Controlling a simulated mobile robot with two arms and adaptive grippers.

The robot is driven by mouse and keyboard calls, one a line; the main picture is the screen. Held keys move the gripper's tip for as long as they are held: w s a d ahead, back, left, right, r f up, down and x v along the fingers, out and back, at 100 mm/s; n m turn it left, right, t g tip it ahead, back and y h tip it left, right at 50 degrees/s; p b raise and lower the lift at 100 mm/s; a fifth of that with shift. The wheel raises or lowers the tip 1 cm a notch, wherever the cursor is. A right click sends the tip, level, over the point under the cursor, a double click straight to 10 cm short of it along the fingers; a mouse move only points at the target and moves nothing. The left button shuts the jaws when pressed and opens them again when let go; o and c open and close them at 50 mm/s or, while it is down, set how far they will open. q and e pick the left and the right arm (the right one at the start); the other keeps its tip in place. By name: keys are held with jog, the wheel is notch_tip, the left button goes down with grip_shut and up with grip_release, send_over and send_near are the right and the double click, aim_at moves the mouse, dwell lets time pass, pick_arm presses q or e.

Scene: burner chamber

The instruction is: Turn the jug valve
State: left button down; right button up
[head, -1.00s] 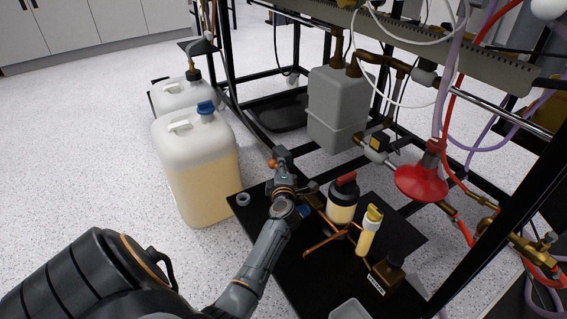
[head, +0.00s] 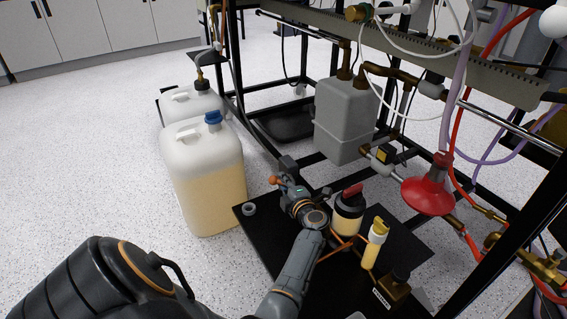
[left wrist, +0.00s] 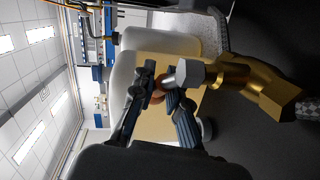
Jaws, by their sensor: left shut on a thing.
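My left gripper (head: 284,172) is low beside the big jug (head: 206,172), a white container with pale yellow liquid and a blue cap. The left wrist view shows its dark fingers (left wrist: 163,98) closed around the silver-grey end of a brass fitting (left wrist: 228,76), which I take to be the jug valve. An orange-brown round part shows between the fingers. The fingers hide part of the grip, and the valve is hard to make out in the head view. The jug (left wrist: 150,55) stands behind the fingers. My right gripper is not in view.
A black board (head: 392,238) carries a red-capped bottle (head: 347,222) and a yellow-topped bottle (head: 374,250) close to my left arm. A grey tank (head: 344,120) and a red funnel (head: 428,196) are on the rack. A second white jug (head: 190,102) stands behind the first.

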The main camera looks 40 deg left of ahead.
pick_arm(q)
jog(key=shift+s+a, duration=0.25)
jog(key=shift+a, duration=0.05)
jog(key=c, duration=1.3)
grip_release()
jog(key=shift+s, duration=0.1)
jog(key=shift+w, duration=0.2)
